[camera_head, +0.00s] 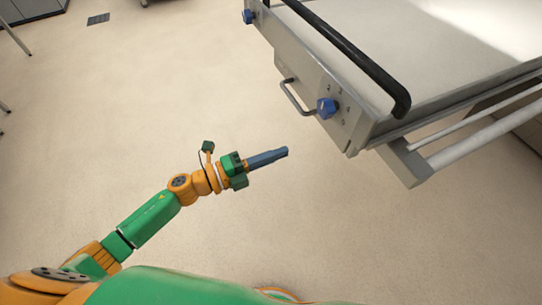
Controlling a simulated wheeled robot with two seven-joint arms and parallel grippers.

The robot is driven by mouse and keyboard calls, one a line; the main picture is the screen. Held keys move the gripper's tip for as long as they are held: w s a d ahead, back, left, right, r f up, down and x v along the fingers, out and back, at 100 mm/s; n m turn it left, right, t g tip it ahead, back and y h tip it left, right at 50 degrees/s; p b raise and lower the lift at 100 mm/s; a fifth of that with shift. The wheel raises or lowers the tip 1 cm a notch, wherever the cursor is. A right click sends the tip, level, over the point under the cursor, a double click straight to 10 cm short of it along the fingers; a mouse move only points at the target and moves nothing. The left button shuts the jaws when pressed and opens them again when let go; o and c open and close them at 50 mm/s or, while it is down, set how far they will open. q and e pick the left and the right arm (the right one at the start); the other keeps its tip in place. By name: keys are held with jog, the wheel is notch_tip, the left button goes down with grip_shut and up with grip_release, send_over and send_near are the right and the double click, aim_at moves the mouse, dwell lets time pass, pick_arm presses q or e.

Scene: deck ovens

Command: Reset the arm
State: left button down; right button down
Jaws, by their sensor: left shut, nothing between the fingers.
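My left arm (150,217), green and orange, reaches in from the lower left over the open floor. My left gripper (284,152) has grey-blue fingers shut together with nothing between them. It points right and slightly up the picture. It is apart from the deck oven unit (310,85) at the upper right, to the lower left of its front corner. My right gripper is not in view.
The oven unit has a dark bar (350,52), a small handle (291,98) and a blue knob (327,107) on its near side. Metal rails (487,136) extend at its lower right. The beige floor (120,110) is clear at left and middle.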

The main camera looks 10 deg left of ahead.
pick_arm(q)
jog(key=s+a+f+n+y, duration=0.2)
jog(key=a+f+n+y, duration=0.45)
jog(key=f+n, duration=0.4)
jog(key=s+a+f+n+y, duration=0.2)
jog(key=a+f+n+y, duration=0.5)
jog(key=f, duration=0.7)
jog(key=s+f+n+g, duration=0.4)
jog(key=s+f, duration=0.3)
jog(key=s, duration=0.7)
jog(key=s+f+n+g+y+p, duration=0.1)
jog(key=s+f+n+g, duration=0.4)
jog(key=s, duration=1)
jog(key=shift+a+f, duration=0.2)
jog(key=shift+f, duration=0.75)
jog(key=shift+s+y, duration=0.1)
jog(key=shift+y, duration=0.15)
